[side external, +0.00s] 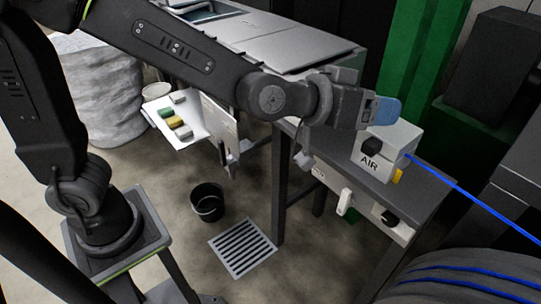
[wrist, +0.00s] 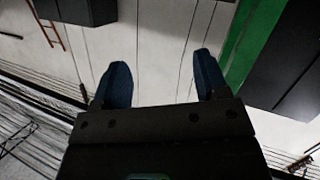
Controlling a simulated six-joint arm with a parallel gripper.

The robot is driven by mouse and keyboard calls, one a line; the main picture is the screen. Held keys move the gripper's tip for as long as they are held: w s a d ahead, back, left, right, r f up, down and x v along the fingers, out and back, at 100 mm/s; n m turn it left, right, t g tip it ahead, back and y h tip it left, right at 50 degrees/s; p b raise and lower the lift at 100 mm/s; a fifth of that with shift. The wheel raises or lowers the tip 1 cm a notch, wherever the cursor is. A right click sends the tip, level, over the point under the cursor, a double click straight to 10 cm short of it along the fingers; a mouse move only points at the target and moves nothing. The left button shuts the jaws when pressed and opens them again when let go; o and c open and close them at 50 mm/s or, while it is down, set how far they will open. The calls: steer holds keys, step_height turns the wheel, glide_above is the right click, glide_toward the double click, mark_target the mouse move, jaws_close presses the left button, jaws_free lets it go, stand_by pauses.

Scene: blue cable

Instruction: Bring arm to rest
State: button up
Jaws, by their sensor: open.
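My gripper (side external: 384,112) is at the end of my arm in the side external view, above the grey bench and close to a white box marked AIR (side external: 392,146). In that view the blue fingertips overlap the box's top edge; I cannot tell whether they touch it. The wrist view shows the two blue fingers of my gripper (wrist: 160,85) spread apart with nothing between them. A blue cable (side external: 470,195) runs from the right side of the AIR box toward the right edge of the picture.
A grey bench (side external: 405,195) carries the AIR box. A large grey machine (side external: 270,45) stands behind my arm. A black bucket (side external: 207,202) and a floor grate (side external: 243,248) lie below. A coil wound with blue cable (side external: 465,275) is at lower right. Open floor lies left of the grate.

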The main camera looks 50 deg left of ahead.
steer(key=s+a+f+g+y, duration=0.2)
steer(key=s+a+g, duration=0.2)
steer(key=s+a, duration=0.6)
steer(key=s+a+f+g+y, duration=0.3)
steer(key=s+a+g, duration=0.1)
steer(key=s+a, duration=0.6)
steer(key=shift+s+a+n, duration=0.25)
steer(key=shift+a+n, duration=0.05)
